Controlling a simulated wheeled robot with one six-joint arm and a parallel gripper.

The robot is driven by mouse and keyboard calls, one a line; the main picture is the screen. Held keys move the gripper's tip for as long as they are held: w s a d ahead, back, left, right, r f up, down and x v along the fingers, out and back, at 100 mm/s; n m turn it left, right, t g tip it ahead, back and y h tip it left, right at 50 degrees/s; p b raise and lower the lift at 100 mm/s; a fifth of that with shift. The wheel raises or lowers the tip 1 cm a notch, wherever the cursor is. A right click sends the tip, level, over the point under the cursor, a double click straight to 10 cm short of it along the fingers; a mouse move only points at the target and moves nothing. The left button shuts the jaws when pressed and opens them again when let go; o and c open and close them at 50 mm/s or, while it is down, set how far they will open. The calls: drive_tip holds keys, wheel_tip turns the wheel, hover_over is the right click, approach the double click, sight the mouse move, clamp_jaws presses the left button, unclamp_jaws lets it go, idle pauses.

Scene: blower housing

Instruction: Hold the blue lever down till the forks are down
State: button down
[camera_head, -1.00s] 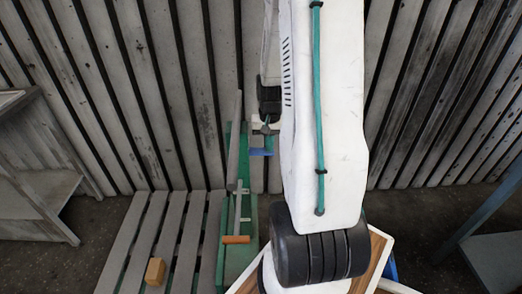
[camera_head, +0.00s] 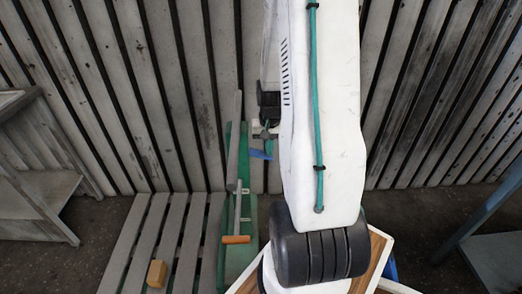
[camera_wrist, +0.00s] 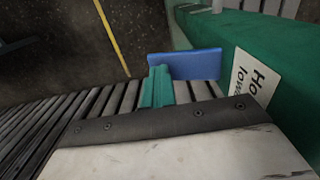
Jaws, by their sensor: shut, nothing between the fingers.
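The blue lever (camera_head: 261,154) sticks out from the right side of the green housing (camera_head: 240,215) and slopes down to the right. In the wrist view the blue lever (camera_wrist: 186,65) lies just beyond my shut green fingers (camera_wrist: 158,86); their tips overlap its lower left edge in the picture. My gripper (camera_head: 268,133) is above the lever in the head view, partly hidden by my arm. The fingers appear to touch the lever, but I cannot be sure. A white label (camera_wrist: 256,80) beside the lever reads "Ho… lowe…". I cannot make out the forks clearly.
A slatted grey pallet (camera_head: 140,240) stands left of the housing with a small wooden block (camera_head: 156,273) on it. An orange handle (camera_head: 236,239) sits on the housing. A slatted wall (camera_head: 150,90) is behind. Benches stand at left (camera_head: 40,190) and right (camera_head: 490,250).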

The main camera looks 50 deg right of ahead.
idle(0.5)
wheel_tip(320, 180, up, 4)
drive_tip(key=shift+f, duration=0.1)
idle(0.5)
